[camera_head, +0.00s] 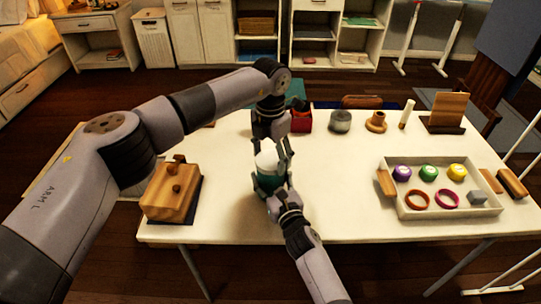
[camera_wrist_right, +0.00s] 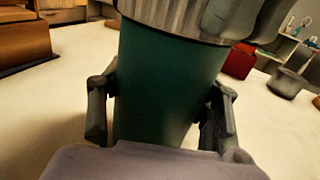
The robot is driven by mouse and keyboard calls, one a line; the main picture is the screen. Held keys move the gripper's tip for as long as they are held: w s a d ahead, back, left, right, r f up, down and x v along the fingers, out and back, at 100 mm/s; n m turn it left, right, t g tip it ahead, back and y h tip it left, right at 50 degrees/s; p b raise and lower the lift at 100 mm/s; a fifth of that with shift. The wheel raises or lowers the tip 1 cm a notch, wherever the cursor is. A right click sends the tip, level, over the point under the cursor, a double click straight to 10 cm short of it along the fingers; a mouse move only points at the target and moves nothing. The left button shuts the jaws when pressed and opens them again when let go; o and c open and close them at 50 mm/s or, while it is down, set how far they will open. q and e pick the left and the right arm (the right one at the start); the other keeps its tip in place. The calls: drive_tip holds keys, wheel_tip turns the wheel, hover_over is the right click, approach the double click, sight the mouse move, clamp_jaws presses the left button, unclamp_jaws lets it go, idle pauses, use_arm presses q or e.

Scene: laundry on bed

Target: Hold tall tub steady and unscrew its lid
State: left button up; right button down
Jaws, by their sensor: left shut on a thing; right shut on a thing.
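The tall tub has a dark green body (camera_head: 267,182) and a white lid (camera_head: 266,161), and stands upright on the front middle of the white table. My left gripper (camera_head: 272,147) comes down from above and is shut on the lid; its fingers partly hide it. My right gripper (camera_head: 275,194) reaches in from the front and is shut on the green body. In the right wrist view the green body (camera_wrist_right: 165,85) is between the fingers of my right gripper (camera_wrist_right: 162,115). The ribbed lid (camera_wrist_right: 205,15) shows above, cut off by the top edge.
A wooden box with knobs (camera_head: 172,190) stands to the left. A grey tray (camera_head: 455,211) with coloured round lids and rings is at the right. A red box (camera_head: 301,121), a grey jar (camera_head: 340,121) and wooden pieces line the back. The table between tub and tray is clear.

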sight(271, 159)
use_arm(q)
drive_tip(key=n, duration=0.5)
drive_tip(key=shift+n, duration=0.4)
drive_tip(key=n, duration=0.6)
drive_tip(key=shift+n, duration=0.3)
drive_tip(key=shift+r, duration=0.15)
drive_tip(key=shift+r, duration=0.95)
drive_tip(key=shift+r, duration=0.1)
drive_tip(key=shift+r, duration=1.95)
use_arm(e)
drive_tip(key=shift+c, duration=2.2)
unclamp_jaws()
